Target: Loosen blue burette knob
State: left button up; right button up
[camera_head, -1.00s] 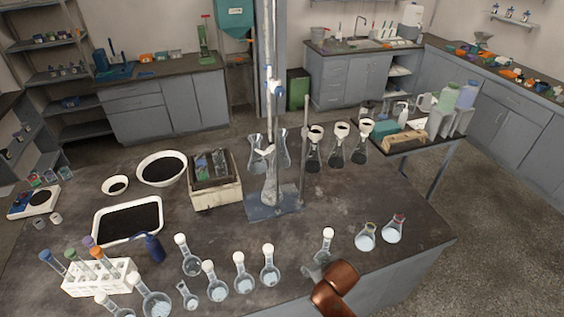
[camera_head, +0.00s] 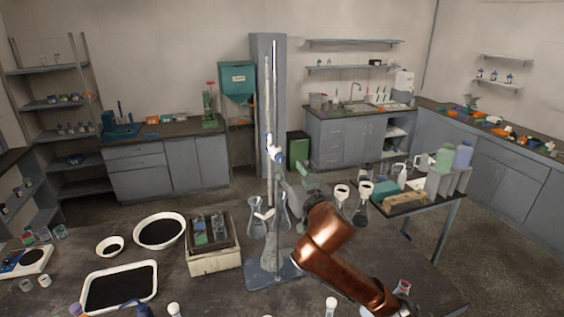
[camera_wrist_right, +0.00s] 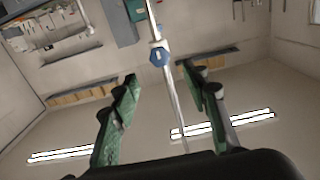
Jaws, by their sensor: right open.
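The blue burette knob (camera_head: 276,153) sits on the glass burette (camera_head: 271,105), which stands upright on its stand above the dark bench. In the right wrist view the blue knob (camera_wrist_right: 159,56) shows at the upper middle, ahead of the fingertips and between their lines. My right gripper (camera_head: 297,180) is just right of the burette, a little below the knob, apart from it as far as I can tell. In the right wrist view its two green-padded fingers (camera_wrist_right: 160,75) are spread apart with nothing between them touching. My left gripper is not in view.
A stand base (camera_head: 262,277) is on the bench under the burette. A boxed balance (camera_head: 214,262) and white bowl (camera_head: 160,232) lie left. Several flasks stand at the front edge.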

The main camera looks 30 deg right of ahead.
aim_at(281, 158)
jog(key=x, duration=0.7)
jog(key=shift+f+p, duration=0.1)
jog(key=shift+p, duration=0.2)
jog(key=c, duration=1.1)
